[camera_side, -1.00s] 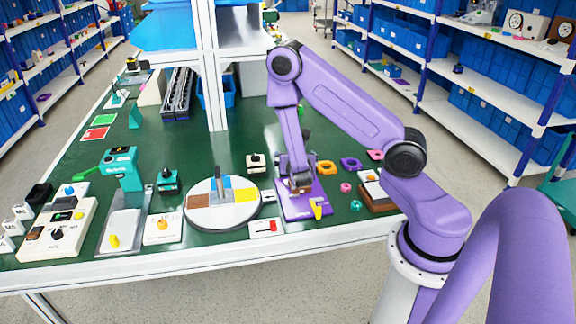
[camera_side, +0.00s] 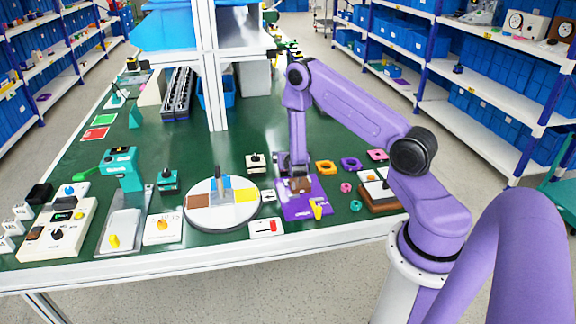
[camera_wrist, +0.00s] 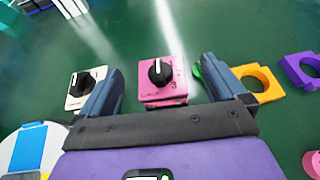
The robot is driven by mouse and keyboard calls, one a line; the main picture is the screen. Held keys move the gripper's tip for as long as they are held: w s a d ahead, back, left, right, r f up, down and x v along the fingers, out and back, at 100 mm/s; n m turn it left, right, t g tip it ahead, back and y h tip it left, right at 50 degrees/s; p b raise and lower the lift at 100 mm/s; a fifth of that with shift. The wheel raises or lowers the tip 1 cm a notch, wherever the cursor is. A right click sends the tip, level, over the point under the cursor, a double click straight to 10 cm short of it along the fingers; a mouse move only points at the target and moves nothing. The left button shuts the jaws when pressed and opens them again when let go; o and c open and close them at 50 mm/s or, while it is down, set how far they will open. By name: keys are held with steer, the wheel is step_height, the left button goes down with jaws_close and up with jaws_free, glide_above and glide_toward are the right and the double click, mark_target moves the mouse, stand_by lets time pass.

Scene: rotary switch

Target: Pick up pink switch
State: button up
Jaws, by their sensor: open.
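The pink switch (camera_wrist: 178,68) is a pink square block with a black round knob. In the wrist view it stands on the green table between my fingers and ahead of them, with clear table beyond it. My gripper (camera_wrist: 162,72) is open, with one dark finger to each side of the switch, and nothing is held. Whether the fingers are level with the switch cannot be told. In the side view my gripper (camera_side: 292,165) is low at the back edge of the purple board, and the pink switch is not clearly visible behind it.
A cream switch (camera_wrist: 75,99) is close to the left finger. An orange ring block (camera_wrist: 268,92) and a purple one (camera_wrist: 291,70) lie to the right. A round coloured disc (camera_side: 205,220) and a purple board (camera_side: 295,212) lie nearer the front edge.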

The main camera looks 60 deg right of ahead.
steer(key=shift+x, duration=2.8)
steer(key=c, duration=1.2)
